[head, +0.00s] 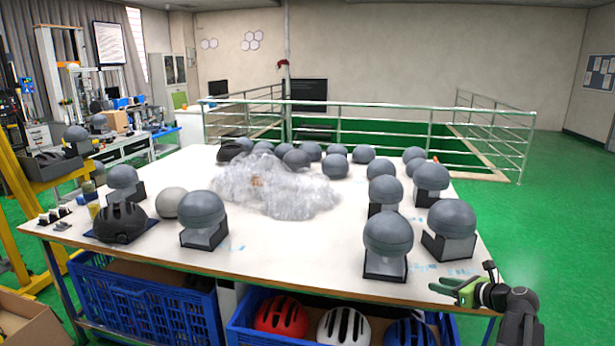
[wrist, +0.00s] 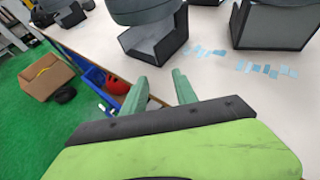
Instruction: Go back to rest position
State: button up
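My gripper (head: 446,286) is at the right front of the white table (head: 285,245), by its front edge. In the wrist view, its two green fingers (wrist: 160,92) stand apart with nothing between them. Beyond the fingertips are the table edge and dark stands (wrist: 155,45) that hold grey domes. In the head view, the nearest grey dome on a stand (head: 388,235) is to the left of my gripper, apart from it.
Several grey domes, a black helmet (head: 121,222) and a heap of clear plastic (head: 275,186) are on the table. Blue crates (head: 150,308) with helmets are below. A metal railing (head: 370,106) runs behind. Green floor (head: 560,250) is clear at right.

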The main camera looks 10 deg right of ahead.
jog(key=w+a+f+n+g+y, duration=0.1)
jog(key=a+f+n+g, duration=0.2)
jog(key=a, duration=0.8)
jog(key=a+f+n+g, duration=0.2)
jog(key=a+n, duration=0.3)
jog(key=a, duration=0.7)
jog(key=w+a+f+n+g+y, duration=0.1)
jog(key=a+f+n+g, duration=0.2)
jog(key=a, duration=0.8)
jog(key=s+a+f+n+g+h, duration=0.35)
jog(key=s+a+n, duration=0.35)
jog(key=a+n, duration=0.25)
jog(key=s+d+f+n+h, duration=0.3)
jog(key=s+d+n, duration=0.4)
jog(key=n, duration=0.4)
notch_tip(320, 180, up, 14)
jog(key=w+p, duration=0.1)
jog(key=p, duration=1.2)
jog(key=shift+d+g, duration=0.35)
jog(key=shift+g, duration=0.1)
